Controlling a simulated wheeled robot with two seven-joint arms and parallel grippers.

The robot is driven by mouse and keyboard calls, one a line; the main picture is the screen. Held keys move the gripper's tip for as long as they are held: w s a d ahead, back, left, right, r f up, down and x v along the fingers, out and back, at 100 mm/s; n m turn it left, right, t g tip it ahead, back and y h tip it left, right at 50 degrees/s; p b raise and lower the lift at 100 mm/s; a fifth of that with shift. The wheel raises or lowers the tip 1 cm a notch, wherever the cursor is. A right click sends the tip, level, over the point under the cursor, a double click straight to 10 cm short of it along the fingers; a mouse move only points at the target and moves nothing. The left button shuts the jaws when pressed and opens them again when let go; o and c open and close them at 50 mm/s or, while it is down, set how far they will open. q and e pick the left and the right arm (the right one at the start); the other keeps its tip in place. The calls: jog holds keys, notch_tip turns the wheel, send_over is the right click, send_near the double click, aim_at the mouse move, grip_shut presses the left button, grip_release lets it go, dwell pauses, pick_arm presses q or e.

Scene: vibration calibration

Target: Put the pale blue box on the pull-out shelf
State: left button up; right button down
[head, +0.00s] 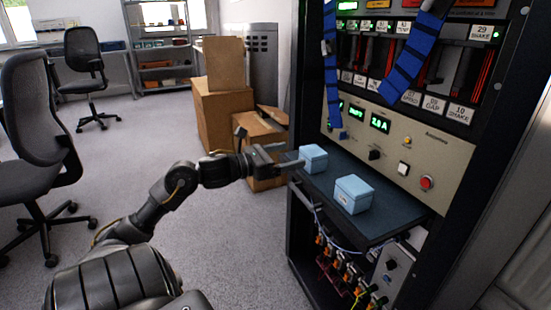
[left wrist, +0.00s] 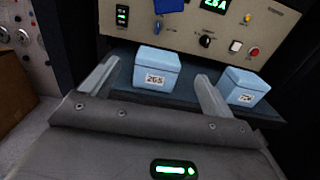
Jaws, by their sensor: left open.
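Two pale blue lidded boxes stand upright on the dark pull-out shelf (head: 398,212) of the rack. The farther box (head: 314,157) is at my left gripper (head: 298,164). The nearer box (head: 353,195) stands apart, closer to the shelf's front right. In the left wrist view, the first box (left wrist: 156,70), labelled "265", sits between and just beyond the two spread fingers of my left gripper (left wrist: 158,72). The second box (left wrist: 242,87) is right of the right finger; its label is hard to read. My left gripper is open. Contact with the box cannot be told. My right gripper is not seen.
The rack's control panel (head: 385,140), with knobs, green displays and a red button (head: 427,182), rises behind the shelf. Blue straps (head: 412,55) hang above it. Wiring (head: 350,265) lies below the shelf. Cardboard boxes (head: 220,105) and chairs (head: 85,60) stand to the left.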

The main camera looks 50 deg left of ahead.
pick_arm(q)
jog(key=v, duration=0.3)
jog(key=shift+s, duration=0.1)
dwell(0.5)
